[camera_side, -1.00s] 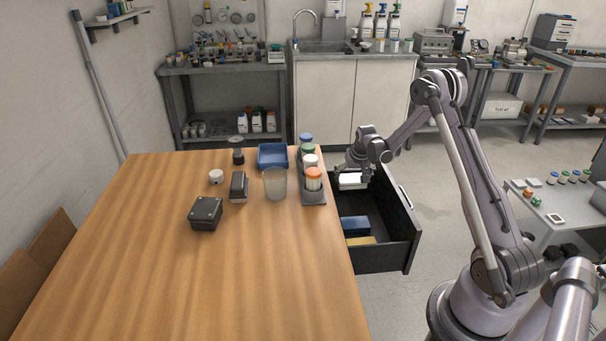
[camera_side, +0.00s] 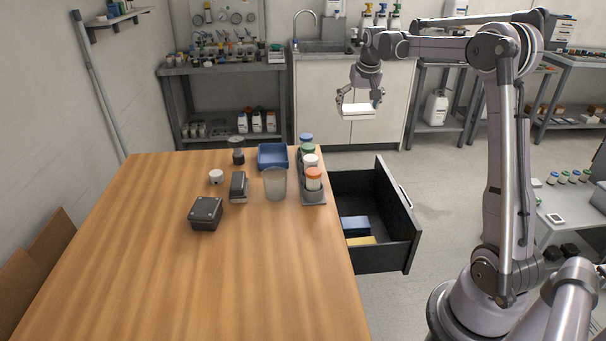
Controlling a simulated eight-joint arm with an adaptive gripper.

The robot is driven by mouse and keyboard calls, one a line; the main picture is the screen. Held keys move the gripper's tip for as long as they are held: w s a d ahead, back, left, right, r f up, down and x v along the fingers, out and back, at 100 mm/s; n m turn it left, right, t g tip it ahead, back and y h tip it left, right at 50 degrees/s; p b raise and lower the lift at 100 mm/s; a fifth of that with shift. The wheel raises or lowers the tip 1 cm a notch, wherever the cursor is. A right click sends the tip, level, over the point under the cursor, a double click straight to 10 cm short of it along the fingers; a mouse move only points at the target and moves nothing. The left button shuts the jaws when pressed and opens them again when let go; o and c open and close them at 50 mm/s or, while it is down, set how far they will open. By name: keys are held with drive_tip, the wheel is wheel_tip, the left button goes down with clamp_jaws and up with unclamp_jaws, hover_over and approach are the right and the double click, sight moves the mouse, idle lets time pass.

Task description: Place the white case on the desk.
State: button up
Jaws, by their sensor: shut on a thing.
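The white case (camera_side: 357,111) is a small flat white box. My gripper (camera_side: 358,102) is shut on it and holds it in the air, above and behind the open drawer, with its fingers pointing down. The desk (camera_side: 215,275) is a wooden table on the left with a wide bare top in front. The case is apart from the desk, to the right of its far end and higher than its top.
The black drawer (camera_side: 409,232) stands open on the desk's right side, with a blue box (camera_side: 355,226) and a yellow item (camera_side: 361,240) inside. A rack of capped jars (camera_side: 314,190), a clear cup (camera_side: 275,184), a blue tray (camera_side: 272,157) and a dark box (camera_side: 206,213) stand on the desk's far half.

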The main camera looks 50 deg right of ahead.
drive_tip(key=s+a+n+y, duration=0.1)
drive_tip(key=s+a+n, duration=0.25)
drive_tip(key=a, duration=0.65)
drive_tip(key=s+a+n+t+y, duration=0.15)
drive_tip(key=s+a, duration=0.35)
drive_tip(key=a, duration=0.5)
drive_tip(key=s+a+n+y, duration=0.1)
drive_tip(key=s+a+n, duration=0.3)
drive_tip(key=a, duration=0.7)
drive_tip(key=shift+m+h, duration=0.25)
drive_tip(key=shift+m, duration=0.05)
drive_tip(key=w+a+f, duration=0.1)
drive_tip(key=a+f, duration=0.2)
drive_tip(key=f, duration=0.1)
drive_tip(key=w+a+f, duration=0.1)
drive_tip(key=a+f, duration=0.3)
drive_tip(key=w+a+f, duration=0.1)
drive_tip(key=a+f, duration=0.2)
drive_tip(key=f, duration=0.1)
drive_tip(key=shift+w+a+f, duration=0.15)
drive_tip(key=shift+a+f, duration=0.15)
drive_tip(key=shift+a, duration=0.1)
drive_tip(key=shift+f, duration=2)
drive_tip(key=shift+f, duration=0.15)
drive_tip(key=o, duration=0.8)
